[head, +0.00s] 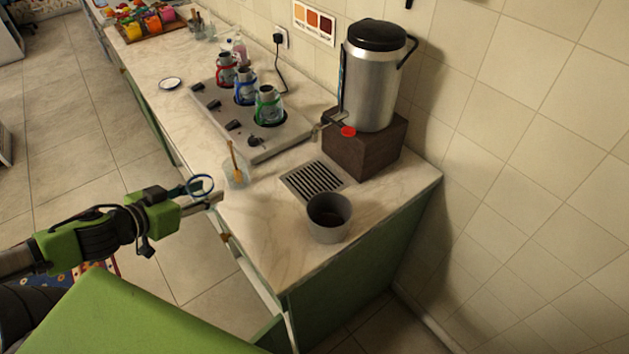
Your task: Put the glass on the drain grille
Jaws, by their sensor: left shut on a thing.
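The drain grille (316,181) is a dark slotted plate in a pale frame, set in the worktop in front of the samovar's tap. Nothing stands on it. My left gripper (203,199) is at the worktop's front edge, left of the grille and apart from it. It is shut on what looks like the clear glass (201,185), of which mainly a round bluish rim shows; the fingers and the dim floor behind make the rest hard to see. My right gripper is not in view.
A grey pot (329,217) stands just in front of the grille. A clear container with a wooden stick (235,169) stands near the front edge. The samovar (372,85) on its brown block (372,148) and a burner plate (225,120) with several pots are behind.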

